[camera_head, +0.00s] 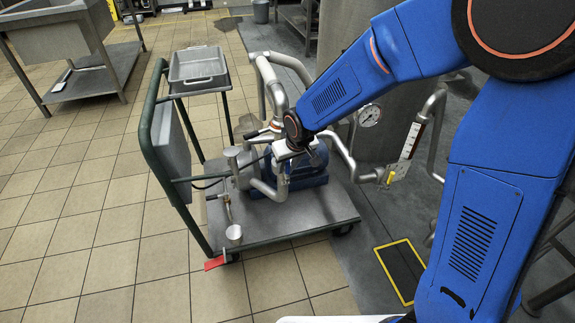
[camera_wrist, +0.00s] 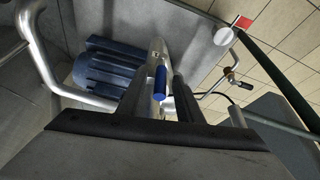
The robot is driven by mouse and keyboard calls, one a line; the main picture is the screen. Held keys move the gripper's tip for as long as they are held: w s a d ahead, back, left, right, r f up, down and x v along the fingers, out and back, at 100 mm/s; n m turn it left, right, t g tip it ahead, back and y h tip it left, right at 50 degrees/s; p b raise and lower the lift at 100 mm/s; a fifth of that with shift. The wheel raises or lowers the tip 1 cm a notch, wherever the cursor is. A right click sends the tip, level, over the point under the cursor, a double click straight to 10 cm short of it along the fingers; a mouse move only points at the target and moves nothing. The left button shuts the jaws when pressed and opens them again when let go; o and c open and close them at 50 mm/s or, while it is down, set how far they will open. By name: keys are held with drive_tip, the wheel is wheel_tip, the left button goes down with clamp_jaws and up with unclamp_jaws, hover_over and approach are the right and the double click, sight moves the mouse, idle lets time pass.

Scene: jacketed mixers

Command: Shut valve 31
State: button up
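A blue-sleeved lever handle (camera_wrist: 160,83) shows in the wrist view, in the gap between the fingers of my gripper (camera_wrist: 160,100). The fingers stand apart, and I cannot tell whether either one touches the handle. In the head view my gripper (camera_head: 296,150) is over the pipework of the cart, near the blue motor (camera_head: 305,173). The handle and its valve body are hidden there by my wrist. The motor also shows left of the fingers in the wrist view (camera_wrist: 108,68). No valve number is readable.
The grey cart (camera_head: 290,218) has a green push frame (camera_head: 150,130) and a tray (camera_head: 198,68). A small brass valve (camera_wrist: 231,76) is right of the fingers. A pressure gauge (camera_head: 369,115) and steel tank (camera_head: 350,25) stand behind.

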drive_tip(key=shift+c, duration=0.4)
clamp_jaws()
drive_tip(key=shift+a+h, duration=0.25)
drive_tip(key=shift+h, duration=0.05)
drive_tip(key=s+a+f+n+t+h, duration=0.2)
drive_tip(key=a+f+n+t+h, duration=0.2)
drive_tip(key=h, duration=1.1)
drive_tip(key=shift+a+f+t, duration=0.95)
drive_tip(key=shift+f+t, duration=0.35)
drive_tip(key=shift+f, duration=0.05)
drive_tip(key=shift+o, duration=0.4)
unclamp_jaws()
